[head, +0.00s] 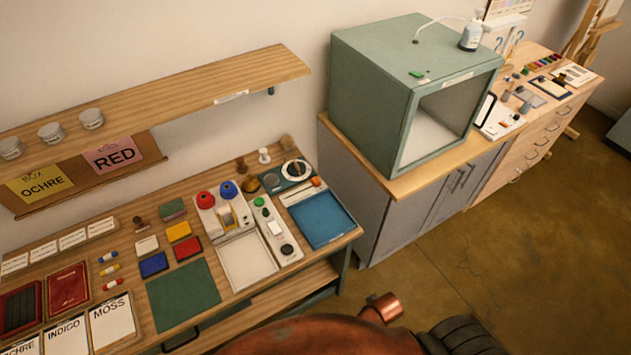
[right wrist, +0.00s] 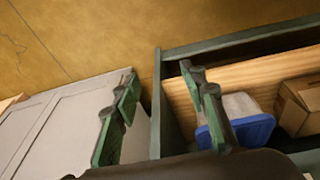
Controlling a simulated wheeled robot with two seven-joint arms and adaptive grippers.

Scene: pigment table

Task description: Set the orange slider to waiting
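A small orange piece (head: 316,182), which looks like the orange slider, sits at the upper right end of a pale strip (head: 297,193) on the wooden table. The strip lies between a grey panel with a round white dial (head: 295,169) and a blue tray. Any lettering for "waiting" is too small to read. My right gripper (right wrist: 160,76) is open and empty in the right wrist view, its two green fingers apart. It points down near the table's green frame, away from the slider. My left gripper is not in view.
A blue tray (head: 322,219) lies just in front of the strip. A white console (head: 277,231) with knobs stands to its left. A green cabinet (head: 370,95) stands right of the table. A blue-rimmed bin (right wrist: 240,130) and cardboard box (right wrist: 300,105) sit on a lower shelf.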

